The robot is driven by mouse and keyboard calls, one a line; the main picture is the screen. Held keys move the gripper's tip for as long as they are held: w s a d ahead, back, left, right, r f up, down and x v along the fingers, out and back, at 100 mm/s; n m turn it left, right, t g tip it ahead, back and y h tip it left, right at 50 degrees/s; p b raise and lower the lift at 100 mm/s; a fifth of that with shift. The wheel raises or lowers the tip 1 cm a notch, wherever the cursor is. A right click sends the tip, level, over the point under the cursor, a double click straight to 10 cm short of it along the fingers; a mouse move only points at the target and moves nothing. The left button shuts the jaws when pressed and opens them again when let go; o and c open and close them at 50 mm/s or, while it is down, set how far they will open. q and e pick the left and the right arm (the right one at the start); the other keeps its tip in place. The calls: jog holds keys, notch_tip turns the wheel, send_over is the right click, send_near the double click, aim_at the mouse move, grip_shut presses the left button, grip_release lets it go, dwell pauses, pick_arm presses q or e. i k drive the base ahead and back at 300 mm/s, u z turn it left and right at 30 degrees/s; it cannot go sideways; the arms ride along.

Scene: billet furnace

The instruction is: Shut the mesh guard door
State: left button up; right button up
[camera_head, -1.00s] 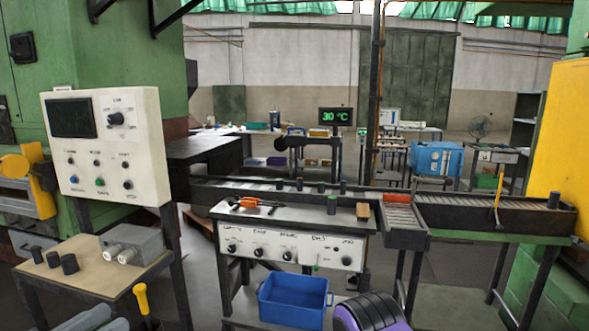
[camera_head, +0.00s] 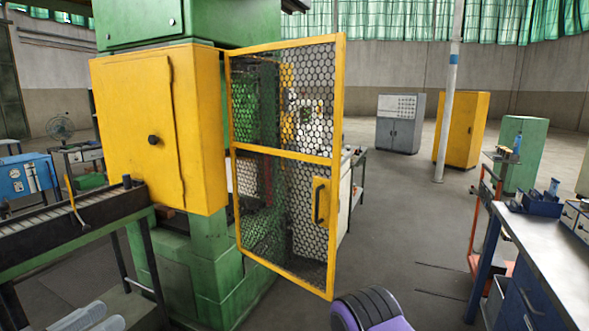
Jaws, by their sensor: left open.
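The mesh guard door (camera_head: 285,158) has a yellow frame and hexagonal mesh. It stands open, swung out from the green and yellow machine (camera_head: 160,125), with its hinged side at the left. A yellow handle plate with a dark grip (camera_head: 320,203) sits on the lower right of the door. My right gripper is not in view.
A dark roller conveyor (camera_head: 70,219) runs up to the machine at left. A workbench (camera_head: 550,255) with blue drawers stands at right, beside an orange trolley (camera_head: 484,215). Cabinets stand behind.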

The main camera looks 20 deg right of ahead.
aim_at(325, 193)
jog(key=z, duration=0.4)
jog(key=i, duration=1.65)
